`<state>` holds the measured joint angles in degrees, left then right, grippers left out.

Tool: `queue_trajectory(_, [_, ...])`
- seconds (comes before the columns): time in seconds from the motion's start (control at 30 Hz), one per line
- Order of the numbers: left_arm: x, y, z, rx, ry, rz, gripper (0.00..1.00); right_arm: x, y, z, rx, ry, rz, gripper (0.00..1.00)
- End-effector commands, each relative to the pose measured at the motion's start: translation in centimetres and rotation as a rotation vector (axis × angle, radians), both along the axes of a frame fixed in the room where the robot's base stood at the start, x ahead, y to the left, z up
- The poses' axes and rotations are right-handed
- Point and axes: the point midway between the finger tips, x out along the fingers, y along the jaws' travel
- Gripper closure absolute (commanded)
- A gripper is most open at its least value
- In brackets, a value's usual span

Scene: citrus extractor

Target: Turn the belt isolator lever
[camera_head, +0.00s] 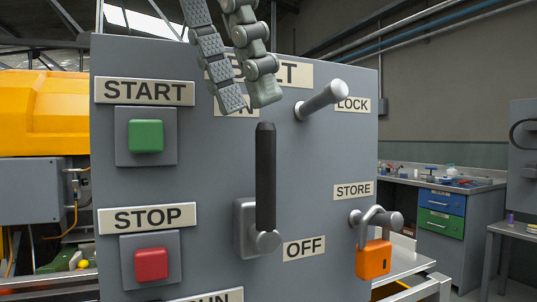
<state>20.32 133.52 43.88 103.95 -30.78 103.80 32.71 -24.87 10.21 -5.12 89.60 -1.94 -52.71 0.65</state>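The belt isolator lever (265,180) has a black handle standing upright from a grey pivot and base (245,230) on the grey panel (215,200). Its tip points up towards a label (246,107) partly hidden by my fingers; an OFF label (304,248) is right of the pivot. My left gripper (250,103) reaches down from the top, its fingertips above the lever's tip and apart from it in the picture. A finger's ridged pad is visible; the gripper looks open and empty. An orange padlock (373,259) hangs on the STORE peg (390,221). My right gripper is out of view.
A bare peg (321,100) sticks out near the LOCK label (353,105), right of my fingers. A green START button (145,135) and red STOP button (151,264) are on the panel's left. A workbench (440,182) stands behind at right.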

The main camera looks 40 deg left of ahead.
Motion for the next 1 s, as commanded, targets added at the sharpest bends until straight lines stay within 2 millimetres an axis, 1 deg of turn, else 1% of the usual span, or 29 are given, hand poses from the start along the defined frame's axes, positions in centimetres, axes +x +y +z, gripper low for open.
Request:
queue_trajectory(0.07, [-0.2,0.0,-0.1,0.015,0.001,0.005,0.63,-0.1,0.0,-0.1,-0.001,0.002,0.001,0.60])
queue_trajectory(0.17, [0.0,0.0,-0.9,0.020,0.004,0.006,0.63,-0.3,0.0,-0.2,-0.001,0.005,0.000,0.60])
queue_trajectory(0.4, [1.5,-0.3,-4.5,0.019,0.004,0.005,0.63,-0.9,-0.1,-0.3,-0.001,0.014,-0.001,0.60])
queue_trajectory(0.6, [2.4,-0.5,-6.6,0.017,0.003,0.006,0.63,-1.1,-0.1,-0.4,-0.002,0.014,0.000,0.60])
queue_trajectory(0.8, [2.6,-0.5,-7.2,0.016,0.001,0.007,0.63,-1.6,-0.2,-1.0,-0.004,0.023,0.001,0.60])
queue_trajectory(0.97, [2.6,-0.5,-7.2,0.016,0.001,0.007,0.63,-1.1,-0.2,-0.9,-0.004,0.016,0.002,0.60])
queue_trajectory(1.0, [2.6,-0.5,-7.2,0.016,0.001,0.007,0.68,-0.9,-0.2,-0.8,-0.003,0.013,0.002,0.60])
